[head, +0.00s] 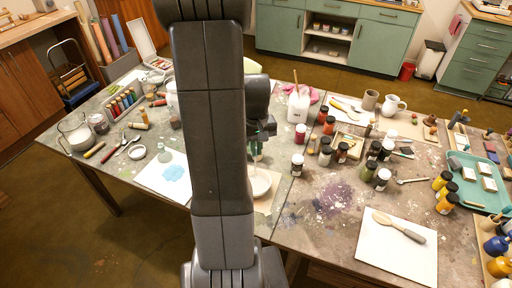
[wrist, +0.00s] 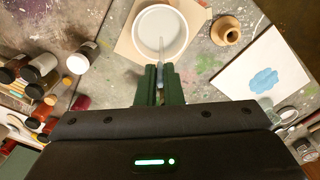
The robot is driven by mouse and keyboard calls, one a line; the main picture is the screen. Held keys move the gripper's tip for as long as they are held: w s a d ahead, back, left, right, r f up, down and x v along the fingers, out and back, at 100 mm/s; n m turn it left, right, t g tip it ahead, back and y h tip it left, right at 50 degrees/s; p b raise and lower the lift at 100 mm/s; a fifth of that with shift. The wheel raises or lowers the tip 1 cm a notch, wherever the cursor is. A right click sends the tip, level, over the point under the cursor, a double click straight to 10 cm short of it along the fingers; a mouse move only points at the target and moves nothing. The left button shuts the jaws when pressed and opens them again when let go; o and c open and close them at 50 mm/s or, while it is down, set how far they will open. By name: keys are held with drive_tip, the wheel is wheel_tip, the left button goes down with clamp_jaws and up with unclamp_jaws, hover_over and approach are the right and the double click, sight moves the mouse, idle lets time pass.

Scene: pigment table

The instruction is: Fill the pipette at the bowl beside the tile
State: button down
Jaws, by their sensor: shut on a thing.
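A white bowl (wrist: 160,32) stands on a tan board (wrist: 126,46) in the wrist view. The bowl (head: 263,184) is partly hidden behind my arm in the head view. My gripper (wrist: 159,84) is shut on the pipette (wrist: 161,55), a thin pale tube. The pipette's far end shows against the bowl's inside in the wrist view. I cannot tell whether the tip touches any liquid. In the head view my gripper (head: 262,132) hangs above the bowl. A white tile (wrist: 245,88) with a blue patch lies to the right of the bowl in the wrist view.
A small brown round-necked pot (wrist: 226,30) stands between bowl and tile in the wrist view. Dark jars (wrist: 42,68) crowd the left there. A teal tray (head: 478,204) is further right.

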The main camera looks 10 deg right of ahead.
drive_tip(key=shift+f+b, duration=2.1)
drive_tip(key=shift+f, duration=0.75)
drive_tip(key=c, duration=2)
unclamp_jaws()
drive_tip(key=shift+r+p, duration=3.75)
drive_tip(key=shift+r, duration=1.25)
